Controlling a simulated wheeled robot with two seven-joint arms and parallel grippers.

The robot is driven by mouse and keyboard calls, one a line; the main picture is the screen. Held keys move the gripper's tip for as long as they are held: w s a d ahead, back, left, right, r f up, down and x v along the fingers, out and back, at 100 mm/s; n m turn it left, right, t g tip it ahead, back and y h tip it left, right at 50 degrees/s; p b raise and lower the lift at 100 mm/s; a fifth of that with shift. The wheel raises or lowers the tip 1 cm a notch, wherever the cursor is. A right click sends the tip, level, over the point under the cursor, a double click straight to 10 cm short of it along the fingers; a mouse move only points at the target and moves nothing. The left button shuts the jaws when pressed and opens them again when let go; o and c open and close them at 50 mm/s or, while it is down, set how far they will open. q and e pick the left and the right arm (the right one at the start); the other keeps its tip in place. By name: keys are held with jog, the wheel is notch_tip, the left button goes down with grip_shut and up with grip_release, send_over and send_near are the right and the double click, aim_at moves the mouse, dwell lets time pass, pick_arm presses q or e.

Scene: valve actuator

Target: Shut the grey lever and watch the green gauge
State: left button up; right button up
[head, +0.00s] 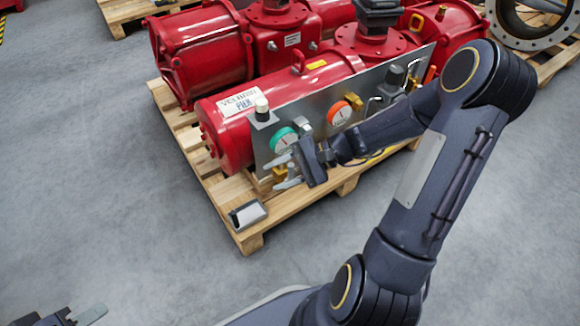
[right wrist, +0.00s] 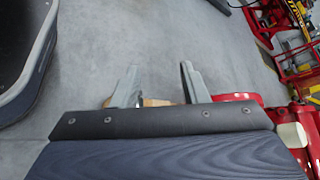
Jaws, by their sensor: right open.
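The green gauge (head: 284,140), with a white face, is on the left part of a grey panel (head: 262,152) fixed to a red valve actuator (head: 240,130). Small grey metal handles (head: 373,104) stick out of the panel further right; I cannot tell which one is the grey lever. My right gripper (head: 275,173) is open and empty in front of the panel, just below the green gauge. Its two spread fingers (right wrist: 160,88) also show in the right wrist view. My left gripper (head: 80,316) is partly in view at the bottom left, far from the panel.
An orange gauge (head: 339,113) and a white-topped knob (head: 262,108) are also on the panel. The actuators rest on a wooden pallet (head: 222,190). A small grey and black box (head: 248,214) lies on its front corner. The grey floor (head: 120,200) at left is clear.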

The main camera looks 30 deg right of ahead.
jog(key=w+d+f+m+t+p, duration=0.1)
jog(key=w+d+f+m+t, duration=0.4)
jog(key=d+f+m+t, duration=0.4)
jog(key=m+t+h, duration=0.3)
jog(key=m+h, duration=0.4)
jog(key=m, duration=0.3)
send_near(293, 173)
jog(key=w, duration=0.4)
jog(key=x, duration=0.3)
jog(key=a+b+x, duration=0.1)
jog(key=x, duration=0.2)
jog(key=shift+s+f, duration=0.2)
jog(key=shift+w+a+r, duration=0.15)
jog(key=shift+w+a, duration=0.05)
jog(key=shift+w, duration=0.5)
grip_shut()
